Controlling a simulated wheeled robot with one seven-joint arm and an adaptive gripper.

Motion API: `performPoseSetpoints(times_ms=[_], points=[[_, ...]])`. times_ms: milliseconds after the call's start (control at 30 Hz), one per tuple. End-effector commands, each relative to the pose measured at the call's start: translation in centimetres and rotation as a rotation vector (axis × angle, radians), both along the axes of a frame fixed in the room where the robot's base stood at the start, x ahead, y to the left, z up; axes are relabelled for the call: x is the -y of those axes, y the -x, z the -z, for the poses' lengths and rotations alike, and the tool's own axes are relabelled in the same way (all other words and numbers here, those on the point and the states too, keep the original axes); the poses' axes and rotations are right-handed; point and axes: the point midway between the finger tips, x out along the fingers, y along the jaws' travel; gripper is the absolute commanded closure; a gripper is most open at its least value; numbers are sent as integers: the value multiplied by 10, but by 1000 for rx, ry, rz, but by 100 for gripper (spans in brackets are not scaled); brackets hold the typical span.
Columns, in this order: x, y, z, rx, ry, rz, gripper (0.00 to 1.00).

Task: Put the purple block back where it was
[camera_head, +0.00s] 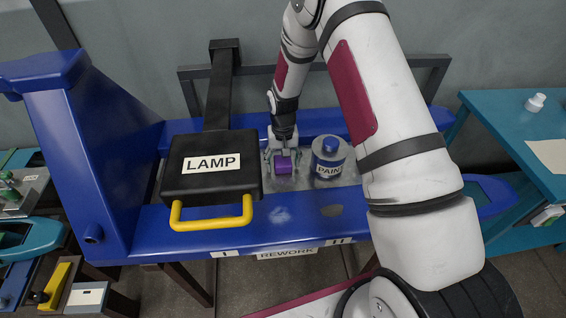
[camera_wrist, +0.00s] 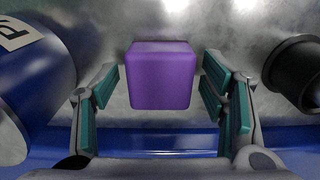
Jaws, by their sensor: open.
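The purple block (camera_head: 284,165) sits on the grey metal plate of the blue bench, between the lamp and the paint can. In the wrist view the purple block (camera_wrist: 161,75) lies between the two teal-padded fingers of my gripper (camera_wrist: 161,92), with a gap on each side. My gripper (camera_head: 283,160) is open and points down at the block in the head view. I cannot tell whether the block's underside rests fully on the plate, as its base is hard to see.
A black lamp (camera_head: 190,184) with a yellow handle stands close on the left. A blue paint can (camera_head: 328,158) stands close on the right. A teal table (camera_head: 500,110) is at the right.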

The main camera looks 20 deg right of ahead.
Motion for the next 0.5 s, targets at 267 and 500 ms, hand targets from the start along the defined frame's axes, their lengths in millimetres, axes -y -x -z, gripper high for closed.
performPoseSetpoints(times_ms=[267,500], points=[[0,-2,-53,6,0,-1,34],[0,-1,-96,4,0,0,34]])
